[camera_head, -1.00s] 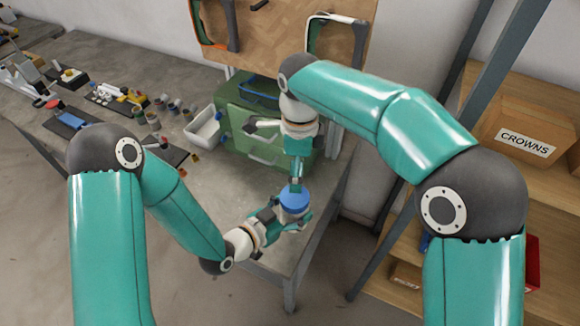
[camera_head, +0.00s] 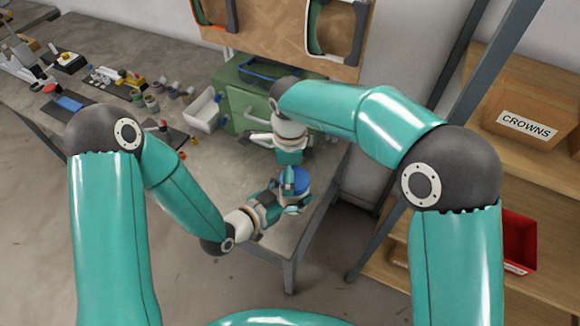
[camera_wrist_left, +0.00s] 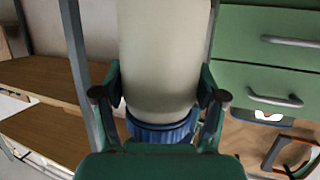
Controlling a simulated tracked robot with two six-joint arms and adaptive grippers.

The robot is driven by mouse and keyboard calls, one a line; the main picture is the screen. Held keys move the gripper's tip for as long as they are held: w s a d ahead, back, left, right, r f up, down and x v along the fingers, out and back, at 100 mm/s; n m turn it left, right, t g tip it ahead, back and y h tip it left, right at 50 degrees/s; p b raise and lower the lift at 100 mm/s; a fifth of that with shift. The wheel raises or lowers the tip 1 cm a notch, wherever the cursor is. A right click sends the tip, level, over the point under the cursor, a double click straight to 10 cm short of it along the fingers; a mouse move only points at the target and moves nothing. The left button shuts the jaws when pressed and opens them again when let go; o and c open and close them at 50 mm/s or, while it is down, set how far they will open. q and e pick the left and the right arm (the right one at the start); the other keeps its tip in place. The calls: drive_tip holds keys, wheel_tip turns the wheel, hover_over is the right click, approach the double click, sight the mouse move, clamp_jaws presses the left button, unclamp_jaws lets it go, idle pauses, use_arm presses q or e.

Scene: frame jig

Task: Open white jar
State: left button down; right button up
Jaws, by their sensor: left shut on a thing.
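The white jar's pale body (camera_wrist_left: 165,55) fills the middle of the left wrist view, with its ribbed blue lid (camera_wrist_left: 165,133) at the lower end of the picture. In the head view the blue lid (camera_head: 297,181) shows above the table's front right corner; the body is mostly hidden. My left gripper (camera_head: 287,200) is shut around the jar, and its two fingers (camera_wrist_left: 160,95) press on either side of the body. My right gripper (camera_head: 291,165) points down just above the lid. Its fingertips are unclear, so I cannot tell if they touch the lid.
A green drawer cabinet (camera_head: 240,102) and a white bin (camera_head: 202,112) stand behind on the table (camera_head: 200,190). Small jars and tools lie at the left. A metal post (camera_head: 400,205) and wooden shelves with a CROWNS box (camera_head: 527,108) and red bin (camera_head: 519,240) stand right.

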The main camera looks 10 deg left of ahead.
drive_tip(key=shift+w, duration=0.15)
drive_tip(key=c, duration=1.2)
